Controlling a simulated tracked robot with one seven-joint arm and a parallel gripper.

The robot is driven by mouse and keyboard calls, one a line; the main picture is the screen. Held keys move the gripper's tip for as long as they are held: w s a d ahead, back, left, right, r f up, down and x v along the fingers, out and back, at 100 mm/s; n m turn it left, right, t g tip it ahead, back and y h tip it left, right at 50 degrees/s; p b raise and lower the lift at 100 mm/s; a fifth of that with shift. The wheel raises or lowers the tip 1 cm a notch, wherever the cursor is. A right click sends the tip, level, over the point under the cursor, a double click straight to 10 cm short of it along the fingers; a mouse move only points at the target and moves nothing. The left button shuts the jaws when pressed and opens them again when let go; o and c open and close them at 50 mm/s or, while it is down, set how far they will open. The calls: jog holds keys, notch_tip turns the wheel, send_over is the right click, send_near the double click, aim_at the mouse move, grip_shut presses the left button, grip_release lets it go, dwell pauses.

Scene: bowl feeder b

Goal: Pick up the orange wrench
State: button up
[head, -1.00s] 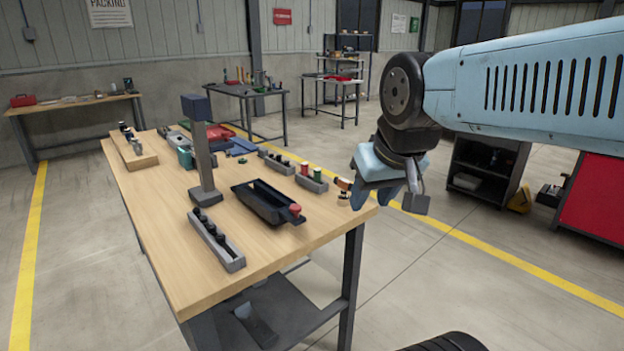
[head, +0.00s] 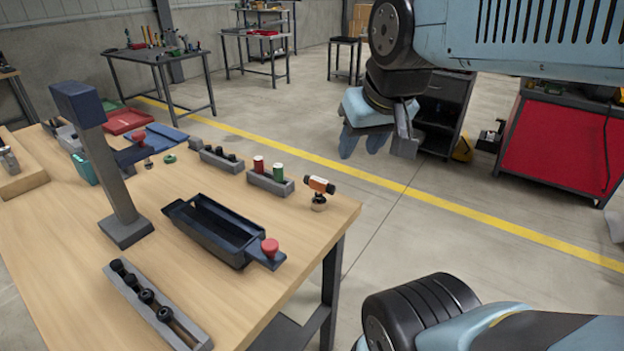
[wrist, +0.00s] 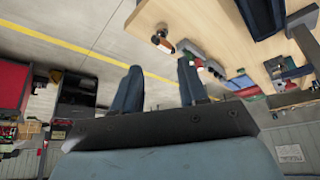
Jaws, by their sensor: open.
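A small orange and black tool (head: 320,186) stands on a tan round base near the right corner of the wooden table (head: 60,240). I cannot tell from its shape whether it is the wrench. It also shows in the wrist view (wrist: 162,42), small, beyond the fingers. No other orange tool is clear to me. My gripper (head: 363,152) is open and empty, pointing down past the table's right edge, apart from the tool. In the wrist view its two dark fingers (wrist: 160,72) stand apart with nothing between them.
A dark tray with a red knob (head: 212,232), a grey post (head: 112,170), a holder with red and green cylinders (head: 270,182) and a rack with black knobs (head: 155,305) stand on the table. Open floor (head: 440,215) lies right of it.

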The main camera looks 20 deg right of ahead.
jog(key=shift+a, duration=0.25)
jog(key=shift+o, duration=1)
jog(key=shift+w, duration=0.55)
jog(key=n+g+h, duration=0.1)
jog(key=n+g, duration=0.3)
jog(key=g, duration=0.1)
send_over(322, 192)
jog(key=s+a, duration=0.1)
jog(key=s, duration=0.5)
notch_tip(322, 192, down, 2)
jog(key=w+f+n+g, duration=0.1)
jog(key=w+f, duration=0.2)
jog(key=w+a+f+n+g+h, duration=0.1)
jog(key=w+f, duration=0.2)
jog(key=w, duration=0.1)
jog(key=w+f+n+g, duration=0.1)
jog(key=w+f+g, duration=0.1)
jog(key=w+f, duration=0.1)
jog(key=shift+w+a+h, duration=0.3)
jog(key=shift+w+a, duration=0.1)
jog(key=shift+w, duration=0.35)
jog(key=x, duration=1.4)
